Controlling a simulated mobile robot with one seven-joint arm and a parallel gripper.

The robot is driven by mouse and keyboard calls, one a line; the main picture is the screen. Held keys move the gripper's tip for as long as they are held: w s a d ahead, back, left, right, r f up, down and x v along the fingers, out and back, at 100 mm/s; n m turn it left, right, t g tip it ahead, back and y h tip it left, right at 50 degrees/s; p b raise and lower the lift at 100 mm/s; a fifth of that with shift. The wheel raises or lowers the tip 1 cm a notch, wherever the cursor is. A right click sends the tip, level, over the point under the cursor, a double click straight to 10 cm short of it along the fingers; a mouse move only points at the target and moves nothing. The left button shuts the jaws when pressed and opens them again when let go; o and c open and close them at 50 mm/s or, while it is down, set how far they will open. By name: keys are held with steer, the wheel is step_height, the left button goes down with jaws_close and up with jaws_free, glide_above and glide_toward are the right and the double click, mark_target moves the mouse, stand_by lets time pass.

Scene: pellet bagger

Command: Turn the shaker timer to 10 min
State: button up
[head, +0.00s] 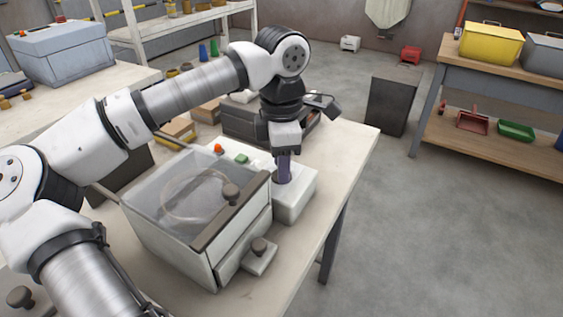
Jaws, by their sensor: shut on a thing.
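My gripper (283,178) points straight down over a small white box (296,203) beside the clear-lidded machine. Its dark, purplish fingers reach the top of this box and are shut on the timer knob. The fingers hide the knob, so neither its pointer nor any minute marks can be read. The clear-lidded machine (190,235) stands on the light table, left of the white box. It has a dark front rail, a knob on the lid and a small drawer with a knob.
A red button (218,148) and a green button (242,158) sit behind the lid. A dark grey case (250,118) is at the back of the table (350,150). A shelf (490,70) with a yellow bin (490,43) stands at right.

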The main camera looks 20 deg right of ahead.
steer(key=shift+m, duration=0.7)
steer(key=o, duration=1)
step_height(320, 180, up, 14)
